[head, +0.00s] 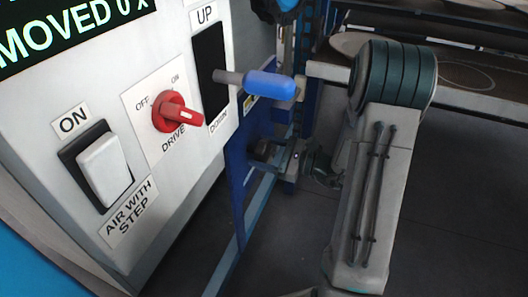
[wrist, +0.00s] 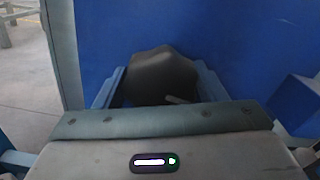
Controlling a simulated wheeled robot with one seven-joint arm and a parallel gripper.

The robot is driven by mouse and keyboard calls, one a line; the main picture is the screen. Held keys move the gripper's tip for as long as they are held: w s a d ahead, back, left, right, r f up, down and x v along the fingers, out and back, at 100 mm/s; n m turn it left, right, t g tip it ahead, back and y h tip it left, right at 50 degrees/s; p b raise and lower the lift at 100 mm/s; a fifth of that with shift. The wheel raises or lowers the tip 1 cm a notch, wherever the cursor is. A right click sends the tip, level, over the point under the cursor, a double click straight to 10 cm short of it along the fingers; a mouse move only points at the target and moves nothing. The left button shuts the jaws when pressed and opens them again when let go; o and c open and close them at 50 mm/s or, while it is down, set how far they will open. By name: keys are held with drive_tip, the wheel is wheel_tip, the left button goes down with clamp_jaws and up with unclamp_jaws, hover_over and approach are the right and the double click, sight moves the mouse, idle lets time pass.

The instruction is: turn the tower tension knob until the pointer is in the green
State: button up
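The tension knob is a dark, lobed knob on a blue panel. It fills the middle of the wrist view (wrist: 163,73) and shows small in the head view (head: 262,149), low on the blue panel beside the control box. My gripper (wrist: 161,80) has one light-blue finger on each side of the knob, with little or no gap visible. I cannot tell whether the fingers press on it. In the head view my gripper (head: 283,160) is at the knob, partly hidden by its own wrist. I cannot make out a pointer or a green zone in either view.
The control box (head: 185,40) at left carries a red drive switch (head: 172,113), a white rocker switch (head: 104,170) and a lever with a blue handle (head: 268,85) sticking out above my gripper. A worktop (head: 470,100) lies behind my arm. Dark floor is open at lower right.

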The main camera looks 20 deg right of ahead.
drive_tip(key=shift+c, duration=0.9)
drive_tip(key=shift+r+m+p, duration=0.2)
drive_tip(key=shift+m+p, duration=0.2)
drive_tip(key=shift+p, duration=0.35)
drive_tip(key=shift+r+m+p, duration=0.1)
drive_tip(key=shift+m+p, duration=0.6)
drive_tip(key=shift+p, duration=0.45)
drive_tip(key=shift+d+m+p, duration=0.1)
drive_tip(key=shift+m+p, duration=0.6)
drive_tip(key=shift+p, duration=0.3)
drive_tip(key=shift+w+f+m+p, duration=0.1)
drive_tip(key=shift+f+m+p, duration=0.2)
drive_tip(key=shift+m+p, duration=0.35)
drive_tip(key=o, duration=1)
drive_tip(key=shift+d, duration=0.1)
drive_tip(key=p+v, duration=0.2)
drive_tip(key=v, duration=1.1)
drive_tip(key=shift+s+d, duration=0.25)
drive_tip(key=shift+s, duration=0.05)
